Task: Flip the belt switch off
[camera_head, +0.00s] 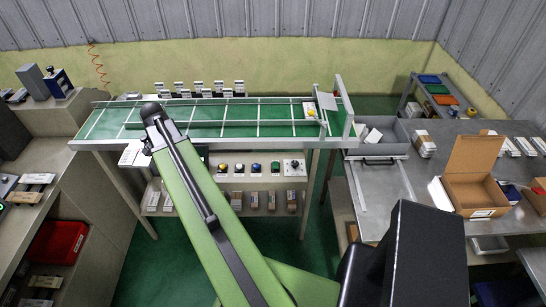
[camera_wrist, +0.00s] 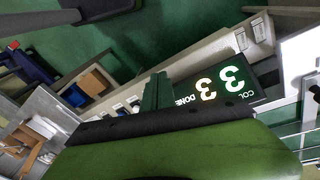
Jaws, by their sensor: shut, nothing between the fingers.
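A white box with a small dark lever on top, which looks like the belt switch (camera_head: 293,168), sits at the right end of a row of push buttons on the shelf below the conveyor belt (camera_head: 262,129) in the head view. Whether its lever is on or off is too small to tell. My gripper (camera_wrist: 157,77) shows in the wrist view as two dark green fingers, shut and empty, close to a dark display (camera_wrist: 215,88) with lit digits. I cannot make out the gripper in the head view. My arm reaches over the belt's left part.
Push buttons (camera_head: 239,168) line the shelf left of the switch. A steel table (camera_head: 395,183) with a grey bin and an open cardboard box (camera_head: 474,190) stands at the right. Benches with a red crate (camera_head: 58,252) are at the left. Green floor lies between.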

